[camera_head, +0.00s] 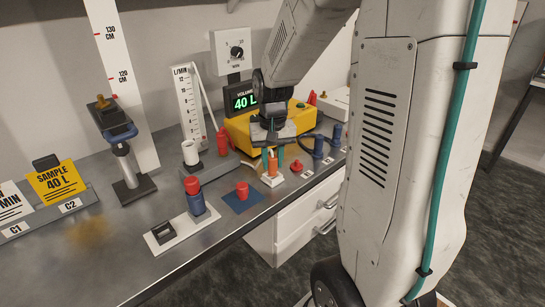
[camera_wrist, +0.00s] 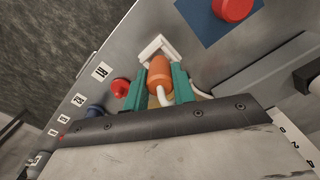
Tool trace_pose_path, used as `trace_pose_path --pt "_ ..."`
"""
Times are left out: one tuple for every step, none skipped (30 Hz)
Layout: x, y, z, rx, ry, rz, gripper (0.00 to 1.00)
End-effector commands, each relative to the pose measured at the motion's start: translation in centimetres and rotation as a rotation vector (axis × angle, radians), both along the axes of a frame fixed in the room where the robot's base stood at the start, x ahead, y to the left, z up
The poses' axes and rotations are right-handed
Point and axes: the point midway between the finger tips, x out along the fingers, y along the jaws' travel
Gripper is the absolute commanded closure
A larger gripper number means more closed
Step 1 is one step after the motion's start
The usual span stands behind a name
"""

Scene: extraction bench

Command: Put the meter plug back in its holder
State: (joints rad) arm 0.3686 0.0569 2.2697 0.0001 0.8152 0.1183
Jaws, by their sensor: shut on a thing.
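The meter plug, an orange cylinder with a white cable, shows in the head view (camera_head: 272,168) and in the wrist view (camera_wrist: 160,71). My gripper (camera_head: 272,162) is shut on it, with one teal finger on each side; it also fills the lower wrist view (camera_wrist: 159,88). The holder is a small white block (camera_head: 273,181) near the bench's front edge. In the wrist view its white edge (camera_wrist: 154,46) shows just beyond the plug's far end. The plug stands about upright over the holder. I cannot tell whether its tip is inside.
A red cup (camera_head: 242,189) stands on a blue mat (camera_head: 235,204) to the left. A red-knobbed piece (camera_head: 296,166) and blue cylinders (camera_head: 318,149) stand close on the right. A yellow meter box (camera_head: 240,134) is behind. White drawers (camera_head: 290,225) lie below the front edge.

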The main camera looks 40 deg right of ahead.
Motion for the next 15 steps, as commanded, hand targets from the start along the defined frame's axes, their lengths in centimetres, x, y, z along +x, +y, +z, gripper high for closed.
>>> trace_pose_path --pt "0.0 0.0 -0.2 0.000 0.001 0.000 1.00" --pt "0.0 0.0 -0.2 0.000 0.001 0.000 1.00" --pt "0.0 0.0 -0.3 0.000 0.001 0.000 1.00" --pt "0.0 0.0 -0.4 0.000 0.001 0.000 1.00" --pt "0.0 0.0 -0.5 0.000 0.001 0.000 1.00" --pt "0.0 0.0 -0.6 0.000 0.001 0.000 1.00" --pt "0.0 0.0 -0.7 0.001 0.002 0.000 1.00" --pt "0.0 0.0 -0.7 0.001 0.002 0.000 1.00" --pt "0.0 0.0 -0.8 0.001 0.002 0.000 1.00" --pt "0.0 0.0 -0.9 0.000 0.001 0.000 1.00" --pt "0.0 0.0 -1.0 0.000 0.001 0.000 1.00" --pt "0.0 0.0 -1.1 0.000 0.001 0.000 1.00" --pt "0.0 0.0 -1.1 0.000 0.001 0.000 1.00" --pt "0.0 0.0 -1.2 0.000 0.001 0.000 1.00" --pt "0.0 0.0 -1.2 0.000 0.000 0.000 0.66"
